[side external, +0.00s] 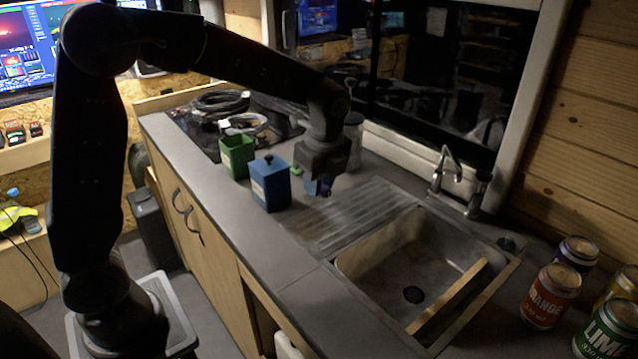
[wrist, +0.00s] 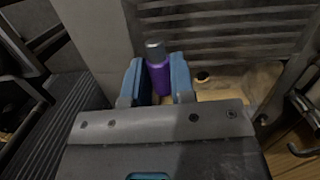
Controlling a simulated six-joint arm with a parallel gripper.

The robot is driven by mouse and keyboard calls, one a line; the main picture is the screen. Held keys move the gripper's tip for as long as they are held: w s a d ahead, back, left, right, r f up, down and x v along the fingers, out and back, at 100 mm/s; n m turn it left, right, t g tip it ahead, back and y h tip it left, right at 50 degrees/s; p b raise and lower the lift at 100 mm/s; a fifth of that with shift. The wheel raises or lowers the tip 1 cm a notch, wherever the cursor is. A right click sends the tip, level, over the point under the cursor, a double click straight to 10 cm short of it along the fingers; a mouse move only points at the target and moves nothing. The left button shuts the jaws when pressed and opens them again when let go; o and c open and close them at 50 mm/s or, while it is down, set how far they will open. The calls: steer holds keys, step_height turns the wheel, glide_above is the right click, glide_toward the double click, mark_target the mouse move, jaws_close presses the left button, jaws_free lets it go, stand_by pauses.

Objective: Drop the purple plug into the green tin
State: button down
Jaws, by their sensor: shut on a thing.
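My gripper (wrist: 157,75) is shut on the purple plug (wrist: 158,80), which sits between its blue fingers in the wrist view. The plug has a grey metal tip. In the side view my gripper (side external: 318,186) hangs above the counter by the sink's ribbed drainboard, with a bit of the purple plug (side external: 326,191) showing. The green tin (side external: 238,156) stands open-topped on the counter, left of and behind the gripper. Its inside bottom is hidden.
A blue lidded tin (side external: 270,184) stands between the green tin and my gripper. A small green item (side external: 296,170) lies behind it. The sink (side external: 400,262) and tap (side external: 446,168) are to the right. Several cans (side external: 550,296) stand at the far right. Coiled cables (side external: 222,101) lie at the back.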

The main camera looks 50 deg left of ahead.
steer(key=s+a+r, duration=0.1)
steer(key=a+r, duration=0.2)
steer(key=a, duration=0.7)
steer(key=s+a+r, duration=0.1)
steer(key=a+r, duration=0.3)
steer(key=a, duration=0.6)
steer(key=a+r, duration=0.3)
steer(key=a, duration=0.8)
steer(key=shift+s+d+f, duration=0.1)
steer(key=shift+d+f, duration=0.05)
steer(key=shift+f, duration=1.25)
steer(key=shift+d+f, duration=0.15)
steer(key=shift+f, duration=1.2)
steer(key=c, duration=0.9)
jaws_free()
steer(key=shift+r, duration=0.1)
steer(key=r, duration=0.4)
steer(key=d+r, duration=0.1)
steer(key=r, duration=0.4)
steer(key=d+r, duration=0.1)
steer(key=r, duration=0.3)
steer(key=shift+r, duration=0.25)
